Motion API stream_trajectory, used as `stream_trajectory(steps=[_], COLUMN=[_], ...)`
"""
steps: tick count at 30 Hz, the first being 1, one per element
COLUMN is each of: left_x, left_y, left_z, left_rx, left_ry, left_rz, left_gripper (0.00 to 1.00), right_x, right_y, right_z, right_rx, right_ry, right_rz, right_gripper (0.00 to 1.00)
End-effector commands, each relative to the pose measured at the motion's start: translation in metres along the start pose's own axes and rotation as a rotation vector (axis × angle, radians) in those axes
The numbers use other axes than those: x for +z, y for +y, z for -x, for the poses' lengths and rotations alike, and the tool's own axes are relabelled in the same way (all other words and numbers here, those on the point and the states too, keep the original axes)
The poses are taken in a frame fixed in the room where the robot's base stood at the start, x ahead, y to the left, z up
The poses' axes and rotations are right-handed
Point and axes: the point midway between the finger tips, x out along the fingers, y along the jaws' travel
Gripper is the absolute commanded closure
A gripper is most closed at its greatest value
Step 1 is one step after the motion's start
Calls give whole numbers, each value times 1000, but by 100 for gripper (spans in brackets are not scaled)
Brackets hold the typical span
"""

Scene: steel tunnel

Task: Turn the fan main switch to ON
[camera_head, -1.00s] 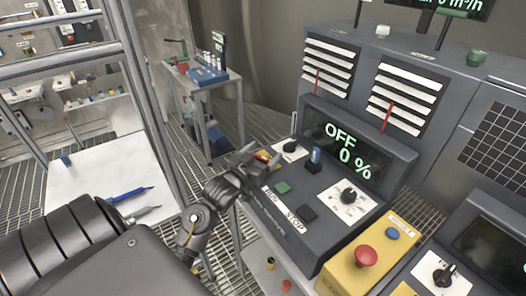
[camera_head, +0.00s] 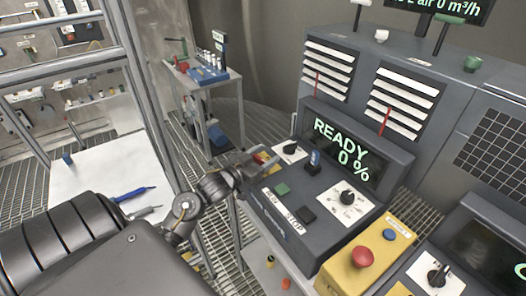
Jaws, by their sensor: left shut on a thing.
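The fan console (camera_head: 300,235) has a display (camera_head: 340,145) that reads READY and 0 %. A red-and-yellow switch (camera_head: 264,158), which looks like the main switch, is at the console's upper left corner. My left gripper (camera_head: 255,166) is at this switch, shut on it as far as I can see. The fingers cover much of the switch, so its exact angle is hard to tell. My right gripper is not in view.
Close to the switch are a black knob (camera_head: 291,147) on a white plate, a blue-topped key switch (camera_head: 314,162), and green (camera_head: 282,188) and black (camera_head: 305,215) buttons. A red emergency button (camera_head: 363,256) sits on a yellow box. A white table (camera_head: 90,190) stands left.

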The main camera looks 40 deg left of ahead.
Motion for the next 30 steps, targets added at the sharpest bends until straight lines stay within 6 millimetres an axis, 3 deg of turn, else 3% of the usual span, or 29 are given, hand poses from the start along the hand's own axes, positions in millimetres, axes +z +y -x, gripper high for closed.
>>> stream_trajectory(steps=[1,7,17,18,23,30], left_x=[-5,-2,-1,-1,-1,0], left_y=[-1,2,3,3,3,3], left_z=[0,0,1,1,1,1], left_rx=[44,179,200,200,199,198], left_ry=[-3,0,1,1,1,0], left_rz=[-7,0,4,4,4,3], left_gripper=[66,66,66,42,22,22], right_x=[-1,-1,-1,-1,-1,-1], right_y=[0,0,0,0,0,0], right_z=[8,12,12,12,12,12], right_rx=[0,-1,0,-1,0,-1], right_ry=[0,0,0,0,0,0], right_rz=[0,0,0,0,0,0], right_gripper=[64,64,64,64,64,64])
